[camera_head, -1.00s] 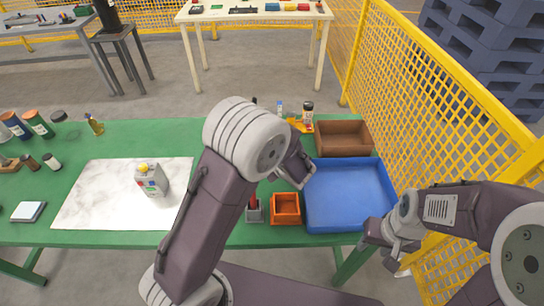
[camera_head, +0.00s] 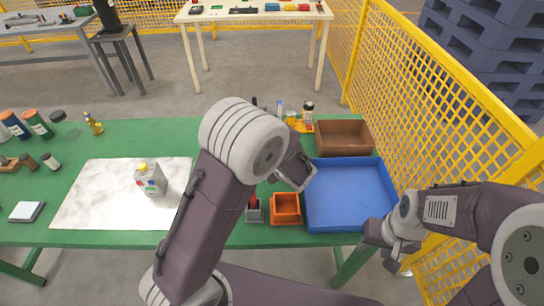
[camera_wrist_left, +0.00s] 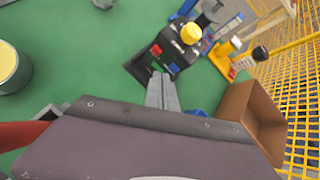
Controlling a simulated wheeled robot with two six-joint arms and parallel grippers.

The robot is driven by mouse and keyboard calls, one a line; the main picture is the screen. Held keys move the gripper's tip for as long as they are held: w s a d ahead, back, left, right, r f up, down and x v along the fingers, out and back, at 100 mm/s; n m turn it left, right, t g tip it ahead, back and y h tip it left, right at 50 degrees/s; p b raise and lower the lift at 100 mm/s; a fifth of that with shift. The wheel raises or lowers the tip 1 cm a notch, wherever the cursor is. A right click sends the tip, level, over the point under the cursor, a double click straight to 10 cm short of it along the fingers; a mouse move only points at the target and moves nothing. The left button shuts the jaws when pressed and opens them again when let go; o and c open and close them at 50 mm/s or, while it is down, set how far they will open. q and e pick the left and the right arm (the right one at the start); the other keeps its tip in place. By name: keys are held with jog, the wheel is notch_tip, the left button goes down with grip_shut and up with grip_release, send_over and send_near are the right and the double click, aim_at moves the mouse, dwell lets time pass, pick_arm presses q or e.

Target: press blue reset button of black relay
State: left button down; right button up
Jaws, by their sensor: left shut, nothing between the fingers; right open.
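The black relay (camera_wrist_left: 147,66) stands on the green table in the left wrist view, with a yellow round knob, a red part and a small blue button (camera_wrist_left: 173,68) on it. My left gripper (camera_wrist_left: 162,78) is shut and empty. Its fingertips appear right beside the blue button; I cannot tell whether they touch it. In the head view my left arm hides the relay and most of that gripper. My right gripper (camera_head: 388,256) is open and empty at the table's front right, by the blue tray.
A blue tray (camera_head: 350,222), an orange bin (camera_head: 286,219) and a brown box (camera_head: 344,151) fill the table's right side. A yellow mesh fence (camera_head: 430,110) runs along the right.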

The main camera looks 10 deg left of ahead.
pick_arm(q)
jog(key=shift+s+d+b, duration=0.25)
jog(key=shift+s+b, duration=0.05)
jog(key=shift+s, duration=0.65)
jog(key=shift+s+d+b, duration=0.2)
jog(key=shift+s+b, duration=0.1)
jog(key=shift+s, duration=0.7)
jog(key=shift+s+d+b, duration=0.25)
jog(key=shift+s+b, duration=0.05)
jog(key=shift+s, duration=0.65)
